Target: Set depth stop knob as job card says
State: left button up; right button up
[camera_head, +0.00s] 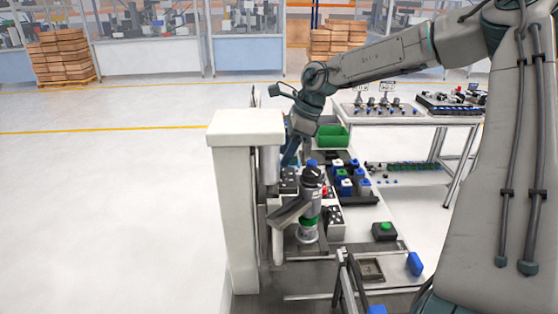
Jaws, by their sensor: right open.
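My right arm comes in from the right, and its gripper (288,160) points down beside a white upright housing (245,180). The fingers are small and partly hidden behind nearby parts; the gripper is open, and I see nothing held in it. A dark upright device with a green band and a silver base (308,232) stands just below and right of the gripper. I cannot make out the depth stop knob, and I cannot pick out a readable job card. My left gripper is not in view.
A green bin (332,136) stands behind several blue, white and black blocks on the bench. A black box with a green button (384,231) is at the right. A white table (408,116) with parts and small signs stands farther back. The floor at left is clear.

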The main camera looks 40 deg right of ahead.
aim_at(277, 169)
jog(key=shift+p+x, duration=0.6)
jog(key=shift+x, duration=1.8)
jog(key=c, duration=1)
